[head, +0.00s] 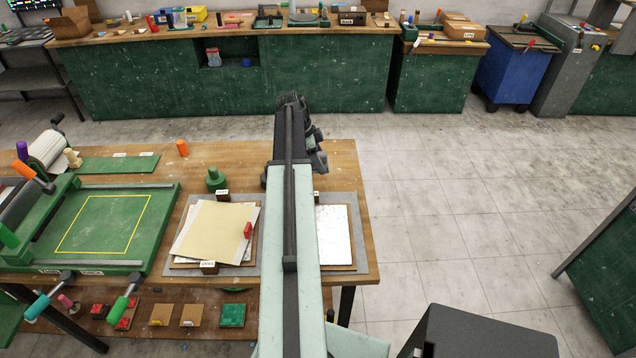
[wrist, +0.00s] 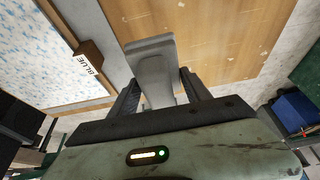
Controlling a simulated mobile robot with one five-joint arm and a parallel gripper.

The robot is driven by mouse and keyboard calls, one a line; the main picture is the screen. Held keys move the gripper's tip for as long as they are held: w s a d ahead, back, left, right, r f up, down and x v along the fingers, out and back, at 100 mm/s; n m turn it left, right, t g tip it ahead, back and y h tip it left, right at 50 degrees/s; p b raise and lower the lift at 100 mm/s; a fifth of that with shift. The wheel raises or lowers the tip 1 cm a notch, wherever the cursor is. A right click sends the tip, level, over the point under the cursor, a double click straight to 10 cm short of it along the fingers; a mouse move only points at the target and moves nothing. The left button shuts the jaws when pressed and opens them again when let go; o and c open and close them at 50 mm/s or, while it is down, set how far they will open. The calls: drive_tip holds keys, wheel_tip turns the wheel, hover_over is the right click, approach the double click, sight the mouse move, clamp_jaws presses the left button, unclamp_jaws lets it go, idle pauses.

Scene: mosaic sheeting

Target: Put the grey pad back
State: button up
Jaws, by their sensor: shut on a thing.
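My gripper (wrist: 158,78) is shut on the grey pad (wrist: 151,52) in the wrist view. The pad is a pale grey, rounded slab standing out between the two dark fingers, above the wooden table top (wrist: 215,35). In the head view my arm reaches out over the table, and the dark wrist end is near the table's far right part. The pad cannot be made out in the head view, where my arm hides what lies beneath it.
A wooden block marked BLUE (wrist: 88,58) stands beside a blue-speckled sheet (wrist: 45,45). In the head view, a cream sheet (head: 212,230) lies on a stack left of my arm. A green frame (head: 105,187) fills the table's left. Open floor (head: 450,215) lies to the right.

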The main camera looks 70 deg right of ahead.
sight(320, 180)
wheel_tip(320, 180, down, 6)
drive_tip(key=b, duration=0.4)
drive_tip(key=shift+f+b, duration=0.2)
drive_tip(key=shift+b, duration=0.15)
drive_tip(key=shift+r, duration=0.25)
drive_tip(key=shift+f, duration=0.15)
drive_tip(key=o, duration=1.2)
drive_tip(key=shift+r+p, duration=0.45)
drive_tip(key=shift+p, duration=0.1)
drive_tip(key=p+v, duration=1)
drive_tip(key=v, duration=0.1)
drive_tip(key=shift+w+a+r+p, duration=0.1)
drive_tip(key=shift+r+p, duration=0.2)
drive_tip(key=shift+p, duration=0.1)
drive_tip(key=shift+f, duration=0.1)
